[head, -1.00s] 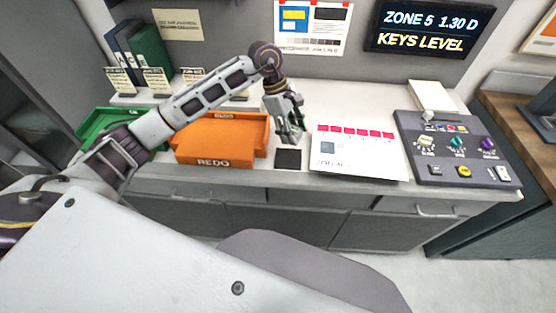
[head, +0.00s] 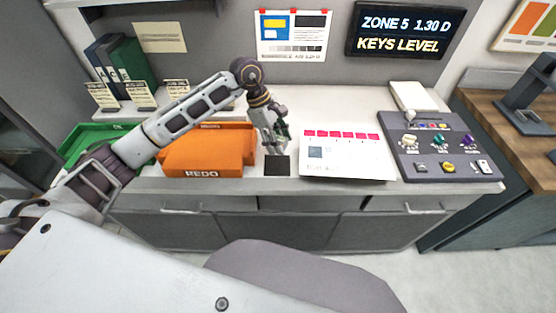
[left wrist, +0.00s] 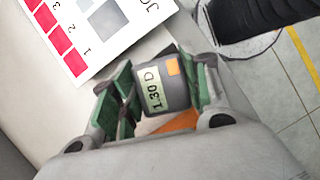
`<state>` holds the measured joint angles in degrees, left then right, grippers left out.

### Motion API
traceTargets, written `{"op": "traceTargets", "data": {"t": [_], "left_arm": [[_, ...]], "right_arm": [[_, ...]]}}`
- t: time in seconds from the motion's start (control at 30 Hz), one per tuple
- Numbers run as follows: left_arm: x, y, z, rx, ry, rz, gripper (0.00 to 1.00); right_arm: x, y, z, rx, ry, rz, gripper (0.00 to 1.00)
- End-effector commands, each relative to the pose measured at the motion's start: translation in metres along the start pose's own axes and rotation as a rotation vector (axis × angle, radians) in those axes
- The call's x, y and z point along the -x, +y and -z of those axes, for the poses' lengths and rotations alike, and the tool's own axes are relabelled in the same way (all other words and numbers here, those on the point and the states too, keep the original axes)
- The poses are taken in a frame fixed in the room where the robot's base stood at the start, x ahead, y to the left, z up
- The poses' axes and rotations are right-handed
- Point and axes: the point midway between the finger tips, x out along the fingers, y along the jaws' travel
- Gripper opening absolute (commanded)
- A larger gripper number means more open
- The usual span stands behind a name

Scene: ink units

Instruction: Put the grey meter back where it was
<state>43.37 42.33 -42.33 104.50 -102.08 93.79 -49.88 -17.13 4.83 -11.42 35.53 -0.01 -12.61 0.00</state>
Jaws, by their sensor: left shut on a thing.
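My left gripper (head: 272,140) is shut on the grey meter (left wrist: 172,92), with its green pads on either side of it in the left wrist view. The meter has a pale display reading 1.30 D and an orange patch. In the head view the meter is mostly hidden by the fingers. The gripper is just above the back edge of a dark square (head: 277,167) on the counter; I cannot tell whether anything touches. My right gripper is not in view.
An orange REDO tray (head: 203,172) is left of the dark square, with a green tray (head: 75,150) beyond it. A white printed sheet (head: 346,168) lies close on the right. A grey control panel (head: 440,165) is further right. A screen (head: 405,33) reads ZONE 5 1.30 D, KEYS LEVEL.

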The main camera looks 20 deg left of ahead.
Motion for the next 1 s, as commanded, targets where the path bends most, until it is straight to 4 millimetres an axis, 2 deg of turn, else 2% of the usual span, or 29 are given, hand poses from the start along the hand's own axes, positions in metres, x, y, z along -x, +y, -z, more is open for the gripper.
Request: {"op": "traceTargets", "data": {"t": [0.33,0.8,1.0], "left_arm": [[-0.039,-0.001,0.016,0.001,0.0,0.002,0.2],[-0.046,0.0,0.019,0.0,0.0,0.001,0.2],[-0.061,-0.001,0.025,0.001,0.0,0.002,0.2]], "right_arm": [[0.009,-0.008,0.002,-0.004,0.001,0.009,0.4],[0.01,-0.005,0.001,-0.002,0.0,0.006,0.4],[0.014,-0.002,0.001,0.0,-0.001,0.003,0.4]]}}
